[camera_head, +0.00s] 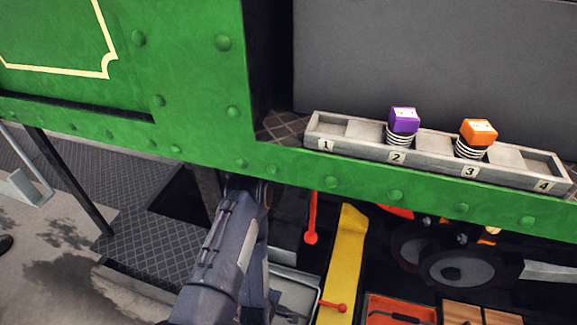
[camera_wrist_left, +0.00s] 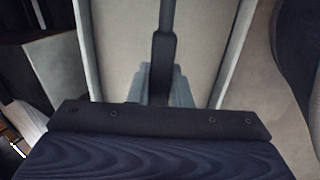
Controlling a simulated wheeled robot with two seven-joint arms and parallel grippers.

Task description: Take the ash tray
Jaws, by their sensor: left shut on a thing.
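In the left wrist view a pale, shallow tray (camera_wrist_left: 205,55) with raised light side rims fills the upper middle; it looks like the ash tray. A dark upright bar (camera_wrist_left: 167,25), apparently its handle, runs down its middle to my left gripper (camera_wrist_left: 160,85). The gripper is shut on this bar; its fingers are mostly hidden behind the dark wrist edge. In the head view my left arm reaches in from the bottom toward the dark gap under the green tram side, and its gripper is hidden there. My right gripper is in neither view.
The green riveted tram side (camera_head: 190,60) overhangs the arm. A numbered rack (camera_head: 350,145) holds a purple-topped (camera_head: 404,120) and an orange-topped (camera_head: 478,132) spring piece. A red lever (camera_head: 312,215) and yellow bar (camera_head: 343,260) stand close right of the arm.

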